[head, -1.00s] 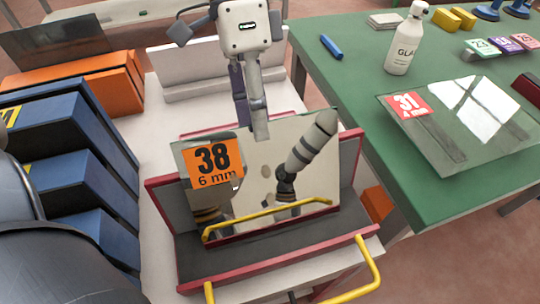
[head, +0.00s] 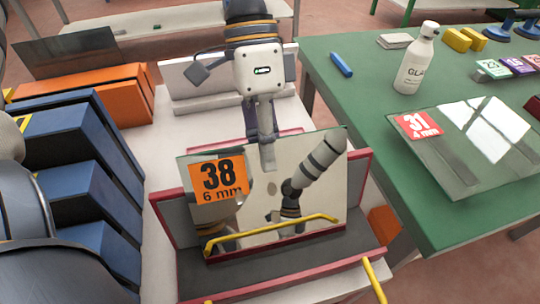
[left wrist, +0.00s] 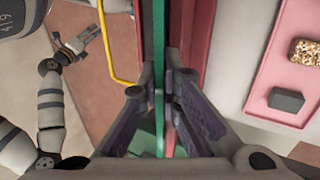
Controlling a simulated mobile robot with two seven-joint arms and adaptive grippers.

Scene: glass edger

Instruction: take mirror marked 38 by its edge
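The mirror (head: 255,205) with the orange label 38, 6 mm, stands tilted back in a red-edged grey rack (head: 185,282). My left gripper (head: 267,155) comes down over the middle of its top edge, one finger in front of the glass and the other partly hidden behind it. In the left wrist view the greenish glass edge (left wrist: 159,50) runs between the two fingers (left wrist: 160,85), which look closed against both faces. My right gripper (left wrist: 84,40) hangs away from the mirror in the left wrist view, too small to read; the head view shows only an arm's reflection.
Right is a green table (head: 370,110) with a pane marked 31 (head: 475,150) and a white bottle (head: 416,58). Blue angled blocks (head: 75,150) stand left. A pink tray (left wrist: 265,95) lies beyond the rack.

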